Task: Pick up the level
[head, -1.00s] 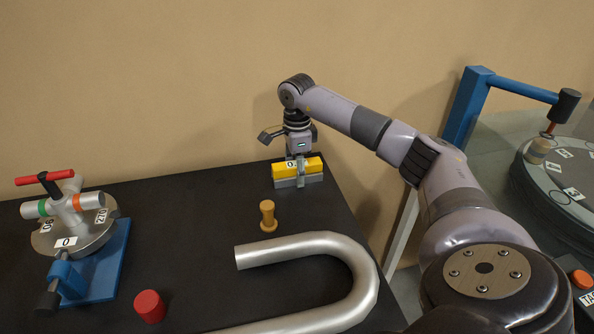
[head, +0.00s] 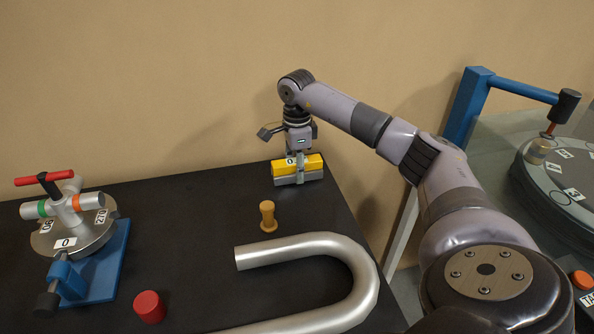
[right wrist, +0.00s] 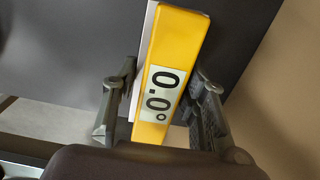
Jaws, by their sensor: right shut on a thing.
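The level is a yellow bar on a grey lower part (head: 312,163), at the far right corner of the black table in the head view. My right gripper (head: 299,168) comes down on it from above, with its fingers across the middle of the bar, and is shut on it. In the right wrist view the yellow level (right wrist: 178,60) shows a "0.0°" label and lies between the two fingers of the gripper (right wrist: 160,110). I cannot tell whether the level touches the table. My left gripper is not in view.
A bent silver pipe (head: 355,275) lies on the black table (head: 200,215). A small tan peg (head: 268,216) and a red cylinder (head: 149,306) stand near it. A bending fixture (head: 95,250) with a red handle is at left. A blue frame (head: 468,105) stands at right.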

